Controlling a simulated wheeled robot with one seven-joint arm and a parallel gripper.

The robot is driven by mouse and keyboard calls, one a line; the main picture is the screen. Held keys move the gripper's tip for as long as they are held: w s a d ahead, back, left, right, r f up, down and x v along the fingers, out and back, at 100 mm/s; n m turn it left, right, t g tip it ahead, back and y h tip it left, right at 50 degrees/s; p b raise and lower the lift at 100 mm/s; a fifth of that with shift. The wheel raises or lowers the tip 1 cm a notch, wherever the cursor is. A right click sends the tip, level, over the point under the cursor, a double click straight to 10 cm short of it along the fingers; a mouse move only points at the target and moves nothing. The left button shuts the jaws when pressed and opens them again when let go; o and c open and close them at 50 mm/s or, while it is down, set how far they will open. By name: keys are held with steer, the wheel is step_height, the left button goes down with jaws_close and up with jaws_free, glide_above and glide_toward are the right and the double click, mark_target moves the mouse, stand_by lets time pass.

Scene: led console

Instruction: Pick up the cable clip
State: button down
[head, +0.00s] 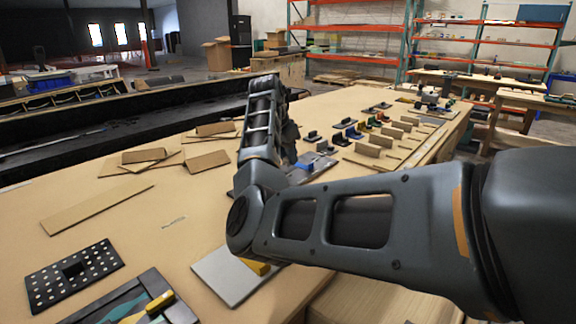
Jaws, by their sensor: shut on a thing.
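My gripper (290,146) is mostly hidden behind my own forearm, over the middle of the tan table. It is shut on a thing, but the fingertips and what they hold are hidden. I cannot make out a cable clip for certain. Several small black, blue and yellow pieces stand on the table to the right of my gripper, among them a black piece (313,136) and a blue one (354,132). They are too small to name surely.
Loose tan boards (97,207) lie at the left of the table (150,240). A black perforated plate (73,274), a dark tray (160,286) and a grey plate (225,275) with a yellow piece lie at the front. Upright tan dividers (375,141) stand along the right edge.

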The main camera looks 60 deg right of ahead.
steer(key=s+d+r+p, duration=0.3)
steer(key=s+r, duration=0.8)
steer(key=shift+r, duration=0.3)
